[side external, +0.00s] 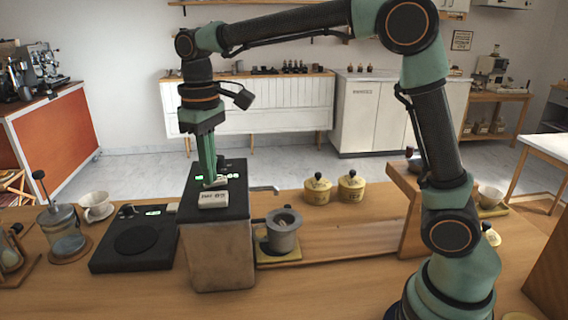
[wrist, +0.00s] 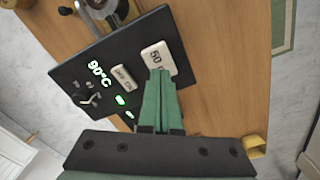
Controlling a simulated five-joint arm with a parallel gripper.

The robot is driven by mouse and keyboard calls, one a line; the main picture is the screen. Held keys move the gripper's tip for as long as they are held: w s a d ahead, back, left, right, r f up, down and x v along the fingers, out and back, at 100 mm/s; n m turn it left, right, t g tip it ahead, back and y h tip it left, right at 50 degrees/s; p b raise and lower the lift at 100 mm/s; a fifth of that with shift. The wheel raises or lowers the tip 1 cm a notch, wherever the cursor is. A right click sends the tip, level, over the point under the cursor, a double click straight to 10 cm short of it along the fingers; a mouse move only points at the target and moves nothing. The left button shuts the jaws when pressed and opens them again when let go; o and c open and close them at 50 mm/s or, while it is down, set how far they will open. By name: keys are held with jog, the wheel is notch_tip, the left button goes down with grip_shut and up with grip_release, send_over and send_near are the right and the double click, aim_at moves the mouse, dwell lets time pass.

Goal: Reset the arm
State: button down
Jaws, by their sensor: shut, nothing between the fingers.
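My arm reaches over from the right in the side external view. My gripper (side external: 208,182) points straight down, just above the black top of a boxy machine (side external: 217,258). The fingers are shut and empty. In the wrist view the green fingertips of my gripper (wrist: 158,76) overlap the lower edge of a white key (wrist: 159,57) on the black panel (wrist: 109,46). I cannot tell whether they touch it. A smaller white key (wrist: 123,77), a green "90°C" readout (wrist: 99,73) and green lights are beside it.
A grey cup (side external: 283,238) stands right of the machine, below a spout (side external: 263,189). A black scale (side external: 136,240), white dripper (side external: 96,206) and glass press (side external: 62,230) stand left. Two yellow canisters (side external: 317,188) stand behind. Open air lies above the counter.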

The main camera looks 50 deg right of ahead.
jog(key=shift+r, duration=1.75)
jog(key=shift+s+d+r, duration=0.1)
jog(key=shift+d+r, duration=0.05)
jog(key=s+d+f+m+t, duration=0.1)
jog(key=s+d+f+t, duration=0.1)
jog(key=s+d, duration=0.2)
jog(key=s+d+f+m+t, duration=0.2)
jog(key=s+d, duration=0.3)
jog(key=s, duration=0.5)
jog(key=shift+d+f+t, duration=0.25)
jog(key=shift+f+t, duration=0.1)
jog(key=shift+t, duration=0.45)
